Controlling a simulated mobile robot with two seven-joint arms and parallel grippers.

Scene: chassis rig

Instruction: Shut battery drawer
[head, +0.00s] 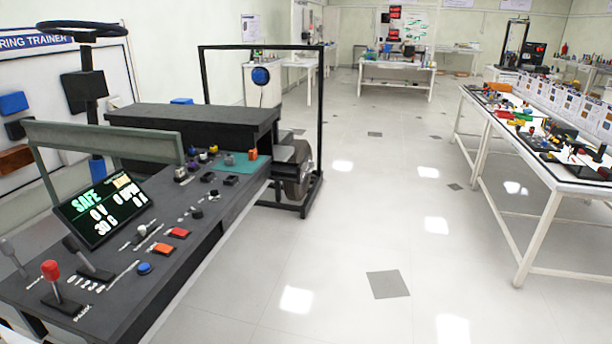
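The chassis rig's dark control console (196,258) stands at the left, with a long black housing (190,118) behind it. A dark box-like part (291,151) sticks out at the housing's right end beside a wheel (299,180). I cannot tell whether this part is the battery drawer, and no other drawer is clearly visible. A tilted display (103,208) on the console reads SAFE in green. Neither of my grippers is in view.
The console carries a red-knobbed lever (50,270), coloured buttons and switches. A black upright frame (321,120) surrounds the wheel end. A white table (545,172) with many small parts stands at the right. The tiled floor (385,240) between is clear.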

